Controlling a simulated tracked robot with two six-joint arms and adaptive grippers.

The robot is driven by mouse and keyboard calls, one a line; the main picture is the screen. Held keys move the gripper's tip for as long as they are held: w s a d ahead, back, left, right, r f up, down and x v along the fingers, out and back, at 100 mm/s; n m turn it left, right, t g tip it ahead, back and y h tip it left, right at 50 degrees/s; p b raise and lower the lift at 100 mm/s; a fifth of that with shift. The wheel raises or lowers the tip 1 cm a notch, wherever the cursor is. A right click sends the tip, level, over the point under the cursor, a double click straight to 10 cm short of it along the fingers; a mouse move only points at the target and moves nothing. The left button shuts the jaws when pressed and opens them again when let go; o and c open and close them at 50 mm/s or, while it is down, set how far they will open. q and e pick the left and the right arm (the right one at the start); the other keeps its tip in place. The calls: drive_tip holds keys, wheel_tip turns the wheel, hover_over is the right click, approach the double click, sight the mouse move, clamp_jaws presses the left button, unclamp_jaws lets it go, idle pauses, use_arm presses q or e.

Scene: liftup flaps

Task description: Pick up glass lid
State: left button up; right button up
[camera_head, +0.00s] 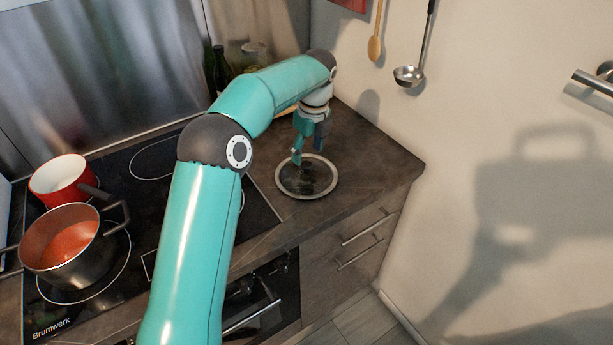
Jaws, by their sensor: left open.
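The glass lid (321,186) lies flat on the dark countertop, right of the cooktop. It has a pale metal rim and dark see-through glass. My left gripper (308,160) points down over the far part of the lid, with its fingers open. I cannot tell whether the fingertips touch the lid. The lid's knob is not clearly visible. My right gripper is not in view.
A pot with red sauce (62,240) and a red saucepan (60,180) stand on the cooktop (120,285) at left. A bottle (220,68) and a jar stand behind my arm. A ladle (408,76) and wooden spoon (375,47) hang on the wall. The counter (385,165) right of the lid is clear.

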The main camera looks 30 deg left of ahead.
sight(307, 164)
use_arm(q)
drive_tip(key=shift+a+f, duration=0.2)
drive_tip(key=shift+f, duration=2.55)
clamp_jaws()
